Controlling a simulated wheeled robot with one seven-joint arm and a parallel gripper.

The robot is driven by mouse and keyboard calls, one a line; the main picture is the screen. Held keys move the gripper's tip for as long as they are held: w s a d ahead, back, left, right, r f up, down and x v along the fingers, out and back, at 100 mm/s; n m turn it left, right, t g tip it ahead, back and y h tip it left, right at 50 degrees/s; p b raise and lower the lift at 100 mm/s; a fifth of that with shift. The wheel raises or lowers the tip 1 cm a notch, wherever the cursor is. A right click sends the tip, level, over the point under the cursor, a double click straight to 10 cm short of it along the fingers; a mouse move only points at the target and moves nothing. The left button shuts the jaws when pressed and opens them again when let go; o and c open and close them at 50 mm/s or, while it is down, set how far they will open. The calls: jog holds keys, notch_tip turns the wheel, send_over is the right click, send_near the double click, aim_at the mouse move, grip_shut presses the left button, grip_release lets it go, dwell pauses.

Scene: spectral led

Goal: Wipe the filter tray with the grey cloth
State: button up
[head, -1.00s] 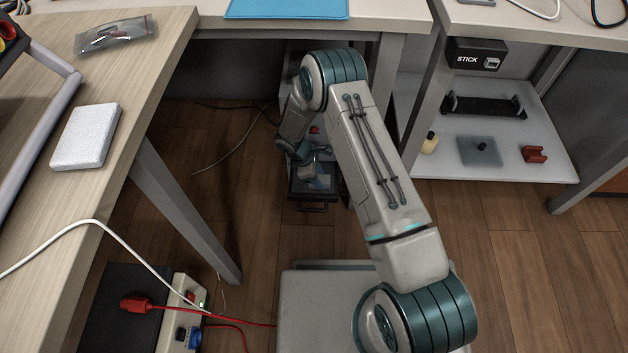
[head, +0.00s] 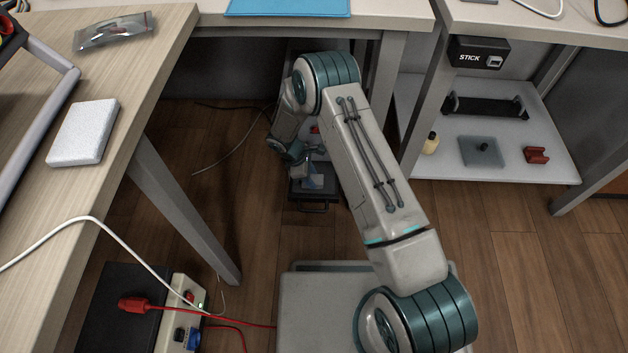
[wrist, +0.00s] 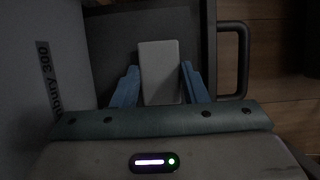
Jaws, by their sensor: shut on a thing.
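The filter tray is a dark, shallow open tray with a bar handle (head: 314,207), low under the middle bench in the head view. It also shows in the wrist view as a dark surface (wrist: 112,45) with its handle at the right. My gripper (wrist: 160,78) has two blue fingers, shut on a pale grey flat piece, which looks like the grey cloth (wrist: 160,62). In the head view my gripper (head: 310,179) is down at the tray, partly hidden by my arm. Whether the cloth touches the tray floor cannot be told.
A pale wall with printed lettering (wrist: 45,75) stands close on the left in the wrist view. The bench leg (head: 185,210) and the middle bench top stand near my arm. A shelf (head: 470,185) with small parts is at the right. Open floor lies left of the tray.

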jog(key=shift+s+d+f, duration=0.1)
jog(key=shift+d+f, duration=0.05)
jog(key=shift+d, duration=0.5)
jog(key=shift+s+d+f, duration=0.1)
jog(key=shift+d, duration=0.55)
jog(key=shift+w+r+p, duration=0.1)
jog(key=shift+r+p, duration=0.5)
jog(key=shift+r, duration=0.2)
jog(key=shift+a, duration=0.1)
jog(key=shift+r+p, duration=0.15)
jog(key=shift+p, duration=0.5)
jog(key=shift+a, duration=0.1)
jog(key=shift+r+p, duration=1.5)
jog(key=shift+r, duration=0.45)
jog(key=shift+f, duration=0.1)
